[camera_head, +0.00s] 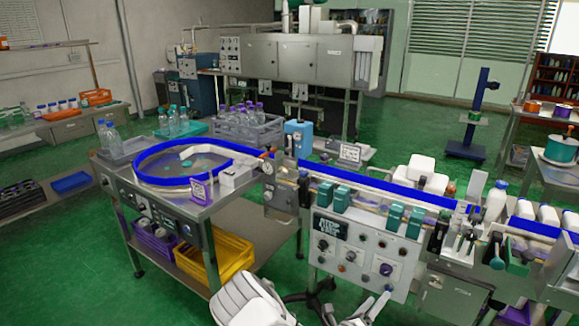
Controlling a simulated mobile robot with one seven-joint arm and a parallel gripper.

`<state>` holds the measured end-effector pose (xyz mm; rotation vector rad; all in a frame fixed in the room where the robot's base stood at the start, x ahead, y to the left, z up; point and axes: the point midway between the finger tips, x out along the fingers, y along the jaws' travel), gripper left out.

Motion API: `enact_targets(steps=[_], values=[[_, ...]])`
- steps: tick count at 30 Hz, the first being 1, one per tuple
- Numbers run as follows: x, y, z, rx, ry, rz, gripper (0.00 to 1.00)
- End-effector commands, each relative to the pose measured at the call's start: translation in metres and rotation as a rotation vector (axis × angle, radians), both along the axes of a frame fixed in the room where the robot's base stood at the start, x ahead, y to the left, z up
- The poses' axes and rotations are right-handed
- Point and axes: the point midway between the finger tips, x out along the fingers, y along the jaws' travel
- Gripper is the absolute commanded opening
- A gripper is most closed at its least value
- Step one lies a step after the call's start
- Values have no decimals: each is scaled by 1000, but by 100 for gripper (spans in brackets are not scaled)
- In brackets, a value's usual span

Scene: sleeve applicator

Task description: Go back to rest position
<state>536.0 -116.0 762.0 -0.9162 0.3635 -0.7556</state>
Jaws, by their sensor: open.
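Pale grey parts of my arm (250,302) rise from the bottom edge of the head view. What looks like my gripper (374,306) is low in the picture, right of the arm link and partly cut off by the bottom edge. It is open, and I see nothing held in it. It is in front of the control panel (365,254) of the sleeve applicator; how much space lies between them is hard to tell.
The conveyor (350,184) crosses to the right, with a white bottle (495,201) and metal clamps (470,232) on it. A steel cart (225,213) with a round blue-rimmed track stands left, yellow crate (228,260) below. Green floor (60,260) is clear at far left.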

Motion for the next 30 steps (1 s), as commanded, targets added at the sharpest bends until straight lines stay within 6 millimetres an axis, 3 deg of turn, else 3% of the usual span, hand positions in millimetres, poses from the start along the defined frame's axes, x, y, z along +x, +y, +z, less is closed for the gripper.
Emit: enact_targets(steps=[1,6,15,23,30], values=[[-2,-4,20,59,-59,-63,79],[-20,-20,70,242,-247,-269,79],[-66,-35,142,557,-570,-616,79],[-111,-32,192,824,-843,-896,79],[-150,-16,234,1068,-1084,-1141,79]])
